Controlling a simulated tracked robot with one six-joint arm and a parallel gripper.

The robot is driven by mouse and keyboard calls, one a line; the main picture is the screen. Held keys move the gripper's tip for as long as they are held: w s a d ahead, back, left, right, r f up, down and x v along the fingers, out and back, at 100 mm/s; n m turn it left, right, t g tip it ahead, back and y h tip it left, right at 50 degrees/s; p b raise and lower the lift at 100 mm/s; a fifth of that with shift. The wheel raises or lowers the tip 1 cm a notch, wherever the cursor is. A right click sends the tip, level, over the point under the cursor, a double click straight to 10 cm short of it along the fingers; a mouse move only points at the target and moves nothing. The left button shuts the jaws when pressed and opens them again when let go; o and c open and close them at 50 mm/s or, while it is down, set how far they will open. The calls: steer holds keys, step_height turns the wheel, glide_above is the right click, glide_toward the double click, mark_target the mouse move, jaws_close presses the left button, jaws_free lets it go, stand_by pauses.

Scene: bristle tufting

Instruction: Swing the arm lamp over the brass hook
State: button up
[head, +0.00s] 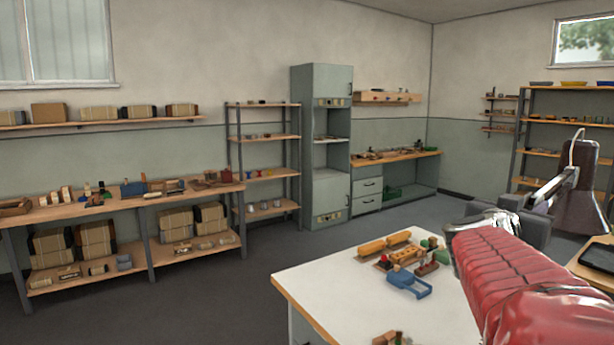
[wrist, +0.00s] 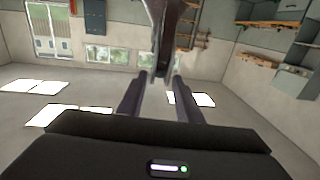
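The arm lamp (head: 578,200), with a dark grey tapered shade and a thin cable looped over its top, stands at the right in the head view. My gripper (head: 566,180) reaches to the lamp's left side from beyond my red-sleeved arm. In the wrist view a dark, glossy part of the lamp (wrist: 165,35) hangs down from the top edge between the two fingertips of my gripper (wrist: 162,76). Whether the fingers press on it or only stand around it cannot be told. I cannot make out a brass hook in either view.
A dark tray (head: 598,257) lies on a surface at the right edge. Shelves and a workbench (head: 120,205) line the walls. The floor (head: 215,290) between is clear.

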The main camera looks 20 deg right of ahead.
mark_target(543, 190)
steer(key=shift+x, duration=6.85)
steer(key=shift+c, duration=0.3)
jaws_close()
